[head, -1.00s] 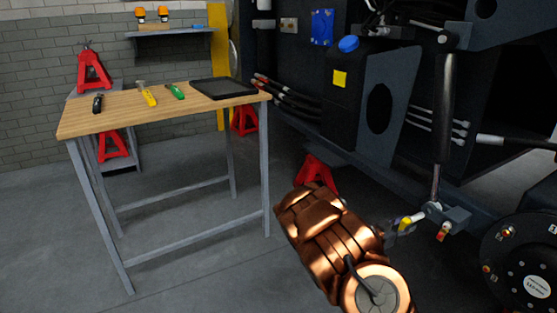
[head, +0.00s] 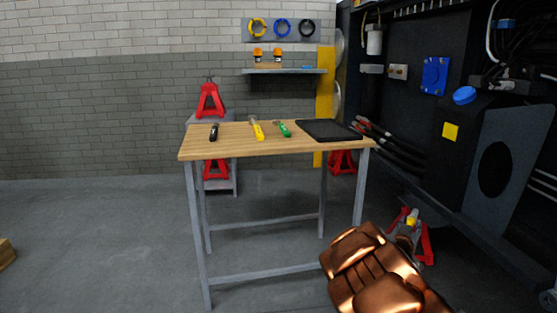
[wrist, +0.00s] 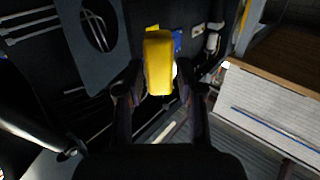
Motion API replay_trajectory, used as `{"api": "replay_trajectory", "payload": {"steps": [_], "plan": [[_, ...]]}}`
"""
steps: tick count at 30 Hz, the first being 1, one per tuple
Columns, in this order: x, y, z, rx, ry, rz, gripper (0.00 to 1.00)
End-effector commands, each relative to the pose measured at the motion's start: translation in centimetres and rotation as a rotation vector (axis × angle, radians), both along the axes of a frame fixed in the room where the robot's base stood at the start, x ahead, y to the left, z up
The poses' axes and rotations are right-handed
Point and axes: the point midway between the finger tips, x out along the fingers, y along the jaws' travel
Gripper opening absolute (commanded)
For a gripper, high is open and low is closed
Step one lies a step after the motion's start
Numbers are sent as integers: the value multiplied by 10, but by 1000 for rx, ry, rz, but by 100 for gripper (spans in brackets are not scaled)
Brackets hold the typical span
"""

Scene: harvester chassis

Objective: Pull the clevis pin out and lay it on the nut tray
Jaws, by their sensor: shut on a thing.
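The clevis pin's yellow end (head: 411,221) shows at my gripper (head: 408,228) in the head view, low in front of a red stand. In the wrist view the yellow end (wrist: 158,62) sits between the two fingers of my gripper (wrist: 158,85), which is shut on it. The rest of the pin is hidden. The pin is clear of the cylinder's clevis, which is out of the head view. The nut tray (head: 328,130), black and shallow, lies on the right end of the workbench, above and left of my gripper in the picture.
The wooden workbench (head: 230,150) also holds a black-handled tool (head: 214,132), a yellow tool (head: 257,129) and a green tool (head: 284,129). The dark harvester chassis (head: 440,150) stands right, with hoses (head: 395,140) reaching near the bench. Floor left of the bench is open.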

Motion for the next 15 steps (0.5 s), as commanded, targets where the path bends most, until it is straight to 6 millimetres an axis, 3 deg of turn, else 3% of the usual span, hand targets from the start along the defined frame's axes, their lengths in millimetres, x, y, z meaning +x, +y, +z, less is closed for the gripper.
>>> {"api": "replay_trajectory", "payload": {"steps": [6,12,15], "plan": [[40,94,38,-3,-5,246,0],[58,179,61,-2,-3,453,0],[61,213,70,-2,-6,531,0]]}}
